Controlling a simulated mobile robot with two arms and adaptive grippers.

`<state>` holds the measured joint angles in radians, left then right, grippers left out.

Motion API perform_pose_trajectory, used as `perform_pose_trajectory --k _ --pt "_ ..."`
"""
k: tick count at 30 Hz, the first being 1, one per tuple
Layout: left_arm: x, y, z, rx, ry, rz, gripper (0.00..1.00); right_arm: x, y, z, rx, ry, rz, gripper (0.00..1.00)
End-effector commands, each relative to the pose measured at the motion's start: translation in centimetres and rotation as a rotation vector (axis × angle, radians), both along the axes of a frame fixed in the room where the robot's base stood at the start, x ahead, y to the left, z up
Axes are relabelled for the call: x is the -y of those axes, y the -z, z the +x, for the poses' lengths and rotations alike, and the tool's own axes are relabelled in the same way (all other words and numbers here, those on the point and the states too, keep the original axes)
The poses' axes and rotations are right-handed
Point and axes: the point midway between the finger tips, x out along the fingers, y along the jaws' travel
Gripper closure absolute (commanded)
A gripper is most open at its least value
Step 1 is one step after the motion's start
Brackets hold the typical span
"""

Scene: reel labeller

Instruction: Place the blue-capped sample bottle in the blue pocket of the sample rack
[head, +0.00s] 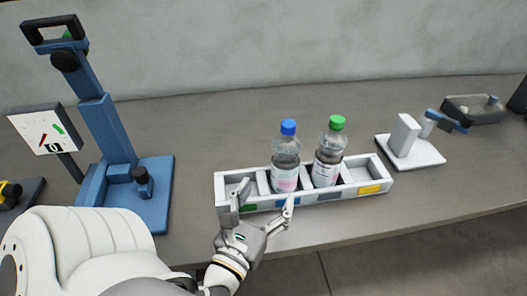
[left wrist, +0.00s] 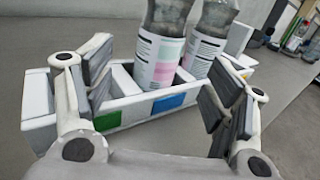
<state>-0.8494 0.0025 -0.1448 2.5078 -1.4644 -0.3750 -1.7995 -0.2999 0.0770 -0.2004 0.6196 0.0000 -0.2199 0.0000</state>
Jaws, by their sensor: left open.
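The blue-capped sample bottle (head: 286,172) stands upright in the white sample rack (head: 220,190), in the second pocket from the left. In the left wrist view the bottle (left wrist: 160,52) is behind the blue label (left wrist: 168,103), so it appears to be in the blue pocket; its base is hidden by the rack wall and its cap is out of frame. My left gripper (head: 262,201) is open and empty at the front of the rack, its fingers spread to either side of the bottle's line and apart from it. My right gripper is not in view.
A green-capped bottle (head: 328,160) stands close beside it in the third pocket. The green-marked left pocket and yellow-marked right pocket (head: 362,176) look empty. A blue stand (head: 150,205) is left, a white device (head: 408,145) and grey tray (head: 470,112) right.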

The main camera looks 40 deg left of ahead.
Motion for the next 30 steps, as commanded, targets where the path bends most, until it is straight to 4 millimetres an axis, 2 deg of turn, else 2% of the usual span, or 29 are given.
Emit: perform_pose_trajectory --k 9,30 --pt "0.44 0.07 -1.2 -0.007 0.005 0.001 0.23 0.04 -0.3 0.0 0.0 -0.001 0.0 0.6" --pt "0.48 0.11 -1.27 -0.007 0.006 0.001 0.23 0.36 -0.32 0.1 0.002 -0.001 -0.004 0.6"
